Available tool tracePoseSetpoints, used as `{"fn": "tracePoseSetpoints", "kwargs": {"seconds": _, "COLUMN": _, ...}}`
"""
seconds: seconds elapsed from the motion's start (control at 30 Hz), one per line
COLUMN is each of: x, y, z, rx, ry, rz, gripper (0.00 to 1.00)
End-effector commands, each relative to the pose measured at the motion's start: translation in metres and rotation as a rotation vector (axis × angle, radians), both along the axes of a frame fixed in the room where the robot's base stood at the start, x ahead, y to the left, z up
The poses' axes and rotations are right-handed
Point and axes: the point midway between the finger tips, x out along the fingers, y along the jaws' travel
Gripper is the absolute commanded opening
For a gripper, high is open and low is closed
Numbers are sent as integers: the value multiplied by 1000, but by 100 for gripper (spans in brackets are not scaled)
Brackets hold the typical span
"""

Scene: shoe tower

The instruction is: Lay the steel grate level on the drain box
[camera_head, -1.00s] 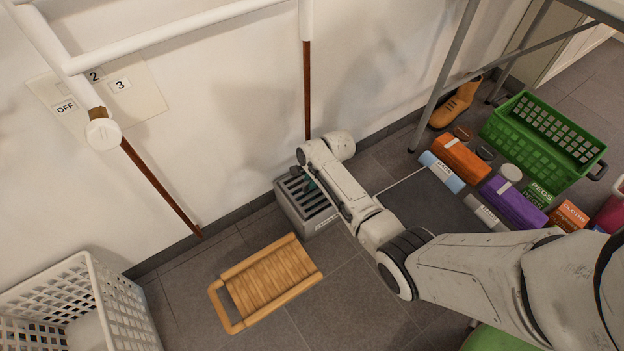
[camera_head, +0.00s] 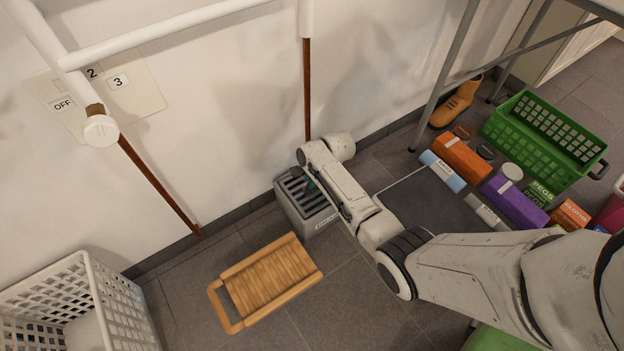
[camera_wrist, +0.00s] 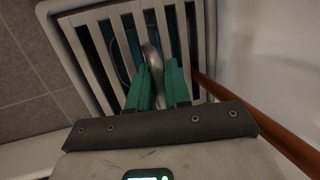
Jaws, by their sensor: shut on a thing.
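The drain box (camera_head: 318,226) is a grey box on the floor against the wall, with a small label on its front. The slatted steel grate (camera_head: 290,184) shows at its top; it also fills the upper part of the wrist view (camera_wrist: 209,40). My gripper (camera_wrist: 157,78) has teal fingers shut on a rounded grey metal piece at the grate, with slats on both sides. In the head view my wrist hides the right part of the grate. I cannot tell whether the grate rests fully on the rim all round.
A wooden slatted board (camera_head: 268,280) lies in front of the box. A white basket (camera_head: 125,305) stands at lower left. A rusty pipe (camera_head: 307,95) runs down the wall behind the box.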

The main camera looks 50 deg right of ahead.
Motion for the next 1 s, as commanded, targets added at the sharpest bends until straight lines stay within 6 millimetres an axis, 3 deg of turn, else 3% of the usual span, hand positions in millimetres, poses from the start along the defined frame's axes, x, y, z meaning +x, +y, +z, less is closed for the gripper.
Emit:
{"fn": "tracePoseSetpoints", "kwargs": {"seconds": 0.13, "x": 1, "y": 0, "z": -3, "rx": -1, "ry": -1, "rz": 1, "gripper": 0}}
{"fn": "tracePoseSetpoints", "kwargs": {"seconds": 0.17, "x": 1, "y": 0, "z": -2, "rx": -2, "ry": -2, "rz": 0, "gripper": 21}}
{"fn": "tracePoseSetpoints", "kwargs": {"seconds": 0.43, "x": 0, "y": 0, "z": -2, "rx": 0, "ry": 0, "rz": 1, "gripper": 47}}
{"fn": "tracePoseSetpoints", "kwargs": {"seconds": 0.77, "x": -1, "y": 0, "z": 2, "rx": 0, "ry": 1, "rz": 0, "gripper": 48}}
{"fn": "tracePoseSetpoints", "kwargs": {"seconds": 1.0, "x": -11, "y": -2, "z": 35, "rx": 0, "ry": 0, "rz": 1, "gripper": 48}}
